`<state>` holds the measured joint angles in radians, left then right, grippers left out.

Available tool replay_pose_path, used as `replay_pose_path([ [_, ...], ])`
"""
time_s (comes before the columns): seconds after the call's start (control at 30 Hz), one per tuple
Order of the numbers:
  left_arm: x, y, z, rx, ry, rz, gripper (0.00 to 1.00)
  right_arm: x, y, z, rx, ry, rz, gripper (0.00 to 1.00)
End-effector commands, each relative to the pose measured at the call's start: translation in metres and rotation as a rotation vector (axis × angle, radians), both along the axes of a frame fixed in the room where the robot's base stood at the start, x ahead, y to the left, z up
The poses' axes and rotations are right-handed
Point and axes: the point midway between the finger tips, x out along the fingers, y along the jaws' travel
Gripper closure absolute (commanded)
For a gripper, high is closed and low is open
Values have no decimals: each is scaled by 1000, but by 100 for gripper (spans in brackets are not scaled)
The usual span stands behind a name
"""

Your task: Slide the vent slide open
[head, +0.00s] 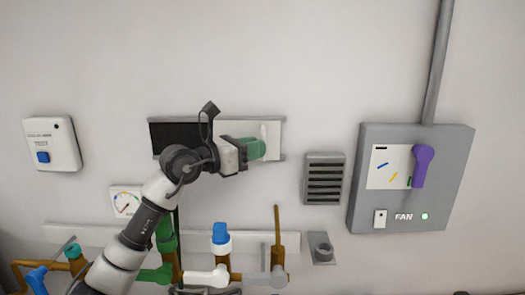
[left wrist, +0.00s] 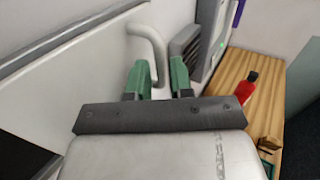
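The vent slide (head: 240,128) is a pale panel in a wall frame. A black opening (head: 175,137) shows to its left, and a dark area also shows at the lower left of the left wrist view. The slide's white bar handle (left wrist: 148,42) stands out from the panel; in the head view its upper part shows just above my green fingers. My left gripper (head: 257,148) is at the handle. In the left wrist view its green fingers (left wrist: 159,79) are apart, with the handle's lower end between them. Whether either finger touches it, I cannot tell. My right gripper is in neither view.
A louvred grille (head: 324,180) and a grey fan box (head: 360,205) with a purple lever (head: 422,165) are to the right. Pipes and valves (head: 221,240) lie below, a gauge (head: 125,203) and a blue-button box (head: 52,135) to the left. A wooden surface (left wrist: 238,75) holds a red bottle (left wrist: 246,87).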

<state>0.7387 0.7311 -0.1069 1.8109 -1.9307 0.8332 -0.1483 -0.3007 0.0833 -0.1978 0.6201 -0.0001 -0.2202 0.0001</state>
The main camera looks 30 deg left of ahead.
Motion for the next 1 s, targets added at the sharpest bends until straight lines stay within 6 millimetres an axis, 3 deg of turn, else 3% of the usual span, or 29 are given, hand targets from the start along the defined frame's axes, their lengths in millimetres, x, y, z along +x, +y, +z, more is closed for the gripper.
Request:
replay_pose_path([
  [0.1, -23, 14, -7, 4, -2, 3, 78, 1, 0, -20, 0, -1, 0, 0],
  [0.4, -63, 37, -4, 2, -1, 2, 78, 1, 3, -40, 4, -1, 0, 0],
  [1.0, -68, 41, 0, -1, -1, 0, 78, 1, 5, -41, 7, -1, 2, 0],
])
